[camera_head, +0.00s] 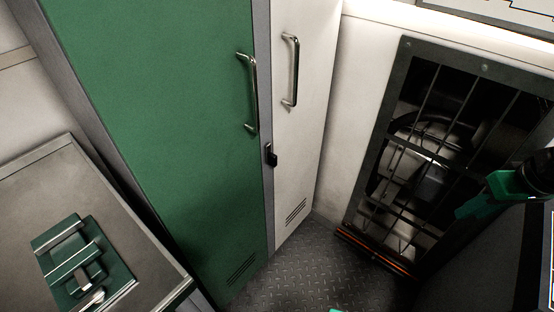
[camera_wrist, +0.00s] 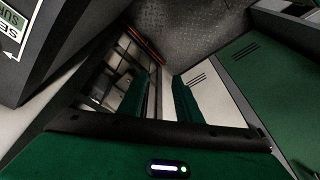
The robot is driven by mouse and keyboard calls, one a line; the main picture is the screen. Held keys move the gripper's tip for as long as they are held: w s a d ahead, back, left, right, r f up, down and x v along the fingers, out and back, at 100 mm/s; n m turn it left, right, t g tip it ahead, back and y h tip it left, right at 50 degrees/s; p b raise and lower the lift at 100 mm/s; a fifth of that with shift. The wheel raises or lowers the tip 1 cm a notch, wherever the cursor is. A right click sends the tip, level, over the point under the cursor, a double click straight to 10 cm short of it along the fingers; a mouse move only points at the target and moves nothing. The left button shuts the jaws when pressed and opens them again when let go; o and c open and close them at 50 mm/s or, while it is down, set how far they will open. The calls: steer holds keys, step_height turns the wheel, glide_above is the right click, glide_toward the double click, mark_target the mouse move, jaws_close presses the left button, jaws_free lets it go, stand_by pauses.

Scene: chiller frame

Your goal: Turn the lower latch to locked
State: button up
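A small black latch-like fitting (camera_head: 270,155) sits at the edge between the tall green door and the white door in the head view. I cannot tell whether it is the lower latch, or whether it is locked. My gripper (camera_wrist: 158,82) shows two green fingers standing apart with nothing between them in the wrist view. In the head view a green part of my arm's end shows at the right edge, in front of the barred frame and well away from the black fitting. No other latch is clear.
The green door (camera_head: 170,110) and white door (camera_head: 303,130) carry metal bar handles. A barred dark frame (camera_head: 375,130) with a fan-like unit behind stands at right. A green box-like object (camera_head: 110,277) lies on a grey bench (camera_head: 42,165). Checkered floor (camera_head: 300,275) is clear between them.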

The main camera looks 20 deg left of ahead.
steer(key=w+a+f+n+y, duration=0.1)
steer(key=w+a+f+n, duration=0.1)
steer(key=a, duration=0.3)
steer(key=w+a+f+n+y, duration=0.1)
steer(key=w+a+f+n, duration=0.15)
steer(key=a, duration=0.25)
steer(key=n+t+y, duration=0.2)
steer(key=n+y, duration=0.3)
steer(key=y, duration=0.4)
glide_toward(272, 155)
steer(key=f+x, duration=0.1)
steer(key=x, duration=0.7)
steer(key=shift+w+f+t, duration=0.15)
steer(key=shift+f+t, duration=0.15)
steer(key=shift+f, duration=0.15)
steer(key=shift+d, duration=0.15)
